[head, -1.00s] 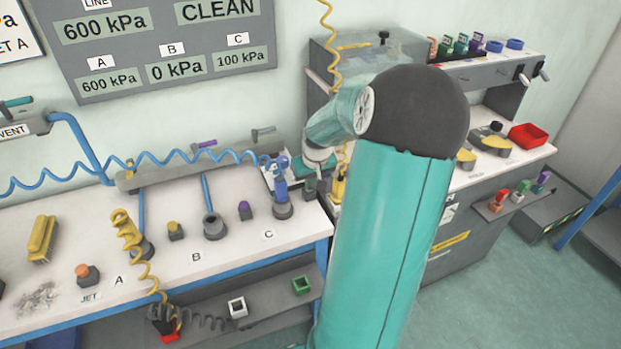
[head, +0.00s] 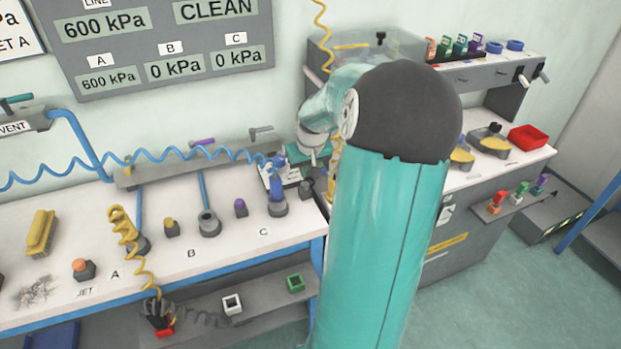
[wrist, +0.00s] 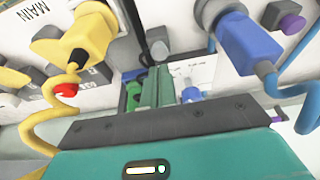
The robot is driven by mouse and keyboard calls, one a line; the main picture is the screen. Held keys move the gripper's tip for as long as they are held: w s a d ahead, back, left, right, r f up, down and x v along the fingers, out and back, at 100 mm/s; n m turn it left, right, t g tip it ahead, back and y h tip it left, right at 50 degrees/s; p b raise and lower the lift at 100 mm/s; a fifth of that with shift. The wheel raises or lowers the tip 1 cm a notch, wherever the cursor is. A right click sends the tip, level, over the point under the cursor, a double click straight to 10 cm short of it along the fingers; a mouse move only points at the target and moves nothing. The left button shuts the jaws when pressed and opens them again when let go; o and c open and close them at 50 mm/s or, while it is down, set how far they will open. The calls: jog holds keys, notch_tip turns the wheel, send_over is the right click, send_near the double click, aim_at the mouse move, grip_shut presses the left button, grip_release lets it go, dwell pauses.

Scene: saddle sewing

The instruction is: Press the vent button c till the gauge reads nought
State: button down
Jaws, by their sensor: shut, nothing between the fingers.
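The C gauge (head: 238,57) on the wall panel reads 0 kPa. The blue plug (head: 277,190) stands upright in the socket at C. A small dark block (head: 306,188), which appears to be vent button C, stands just right of that socket; its top is hard to make out.
Gauge A (head: 109,80) reads 600 kPa and gauge B (head: 174,68) 0 kPa. A yellow coiled hose (head: 122,225) hangs at A. A purple-topped button (head: 240,207) stands between B and C. The blue coiled hose (head: 150,156) runs behind the sockets.

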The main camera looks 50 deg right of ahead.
jog(key=v, duration=0.9)
jog(key=shift+r, duration=0.3)
jog(key=shift+w, duration=0.1)
jog(key=w+a+r+n, duration=0.1)
jog(key=a+r+n, duration=0.1)
jog(key=a, duration=0.9)
jog(key=w+a+r+n, duration=0.1)
jog(key=a+r, duration=0.2)
jog(key=a, duration=0.8)
jog(key=s+a+n+t+y, duration=0.1)
jog(key=s+a, duration=0.4)
jog(key=a, duration=0.3)
jog(key=s+a+n+t, duration=0.1)
jog(key=s+a+n, duration=0.1)
jog(key=s+a, duration=0.3)
jog(key=a, duration=0.3)
jog(key=shift+a+f+t+y, duration=0.25)
jog(key=shift+a+t+y, duration=0.05)
jog(key=shift+a+y, duration=0.1)
